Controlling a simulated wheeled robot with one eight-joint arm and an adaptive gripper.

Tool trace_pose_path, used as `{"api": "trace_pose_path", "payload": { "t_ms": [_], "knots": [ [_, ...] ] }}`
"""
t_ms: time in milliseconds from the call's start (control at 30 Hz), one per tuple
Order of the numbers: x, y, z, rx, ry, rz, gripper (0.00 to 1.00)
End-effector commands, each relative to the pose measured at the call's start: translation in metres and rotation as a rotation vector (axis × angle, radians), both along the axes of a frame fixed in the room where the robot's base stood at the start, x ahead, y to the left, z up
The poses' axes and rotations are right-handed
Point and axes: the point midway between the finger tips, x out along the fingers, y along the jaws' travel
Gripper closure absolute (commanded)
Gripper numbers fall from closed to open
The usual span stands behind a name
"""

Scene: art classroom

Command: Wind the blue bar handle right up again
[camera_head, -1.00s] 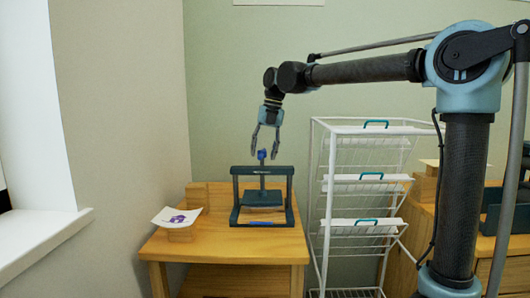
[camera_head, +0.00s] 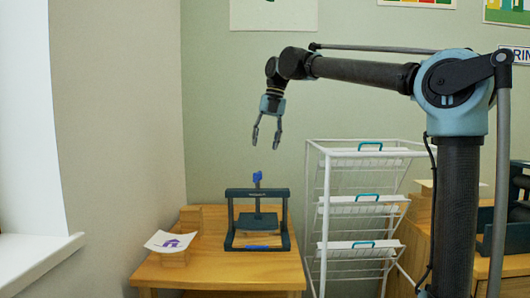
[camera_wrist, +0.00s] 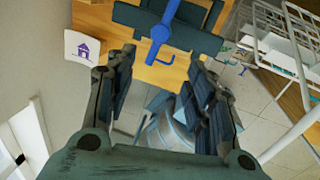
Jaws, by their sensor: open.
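The dark press (camera_head: 231,193) stands on the wooden table, its crossbeam joining two uprights. The blue bar handle (camera_head: 257,177) sits on top of the screw above the crossbeam. In the wrist view the handle (camera_wrist: 161,34) is a blue bar across a round hub, running slantwise over the crossbeam (camera_wrist: 200,40). A flat dark plate (camera_head: 257,221) hangs below the crossbeam, clear of the base. My gripper (camera_head: 266,140) points down, open and empty, above the handle with a clear gap. In the wrist view its fingers (camera_wrist: 161,63) are spread wide apart, with the handle beyond the tips.
A card with a purple house print (camera_head: 170,241) leans on a wooden block left of the press. A white wire rack (camera_head: 327,210) with teal-handled trays stands close at the right of the table (camera_head: 205,271). The wall is at the left. Air around the gripper is free.

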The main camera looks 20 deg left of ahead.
Motion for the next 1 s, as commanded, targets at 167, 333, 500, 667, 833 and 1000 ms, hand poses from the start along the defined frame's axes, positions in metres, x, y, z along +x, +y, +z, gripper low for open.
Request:
{"api": "trace_pose_path", "payload": {
  "t_ms": [167, 333, 500, 667, 833, 1000],
  "knots": [
    [0.000, -0.001, 0.003, 0.000, 0.000, 0.000, 0.51],
    [0.000, -0.001, 0.003, 0.000, 0.000, 0.000, 0.53],
    [0.003, -0.002, 0.002, 0.000, 0.011, -0.058, 0.92],
    [0.012, -0.006, -0.001, -0.004, 0.058, -0.292, 1.00],
    [0.024, -0.011, -0.005, -0.007, 0.130, -0.635, 1.00],
    [0.036, -0.017, -0.009, -0.014, 0.211, -0.977, 1.00]
  ]
}}
